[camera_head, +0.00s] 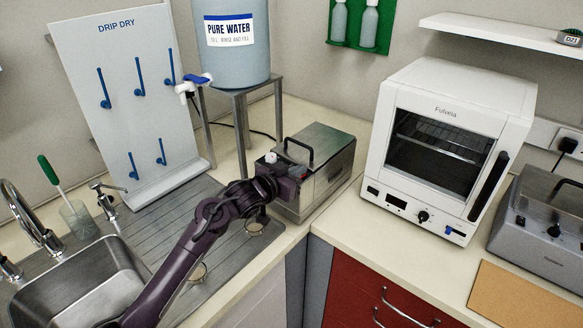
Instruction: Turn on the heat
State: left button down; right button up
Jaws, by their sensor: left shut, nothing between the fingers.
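A steel bath with a lid and a black handle (318,165) stands on the counter in the corner. Its front panel faces the sink side. A white knob (271,157) and a small red part (301,171) show near the top of that panel. My left gripper (284,186) is shut and empty, right in front of the panel. It hides much of the panel, and I cannot tell whether the fingertips touch it. My right gripper is not in view.
A white oven (450,110) stands to the right, with a grey device (545,220) beside it. A water tank (236,60) on a metal stand (241,122) is behind the bath. The sink (80,285), drip rack (130,95) and ridged drainer (180,225) are at left.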

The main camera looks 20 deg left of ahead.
pick_arm(q)
jog(key=r+p, duration=0.3)
jog(key=r, duration=0.1)
jog(key=shift+w, duration=0.25)
jog(key=shift+s+r, duration=0.15)
jog(key=shift+s, duration=0.05)
jog(key=r+b+v, duration=0.1)
jog(key=b+v, duration=0.1)
jog(key=v, duration=0.7)
jog(key=shift+r+b, duration=0.2)
jog(key=shift+b, duration=0.1)
jog(key=shift+s+f, duration=0.1)
jog(key=shift+s, duration=0.05)
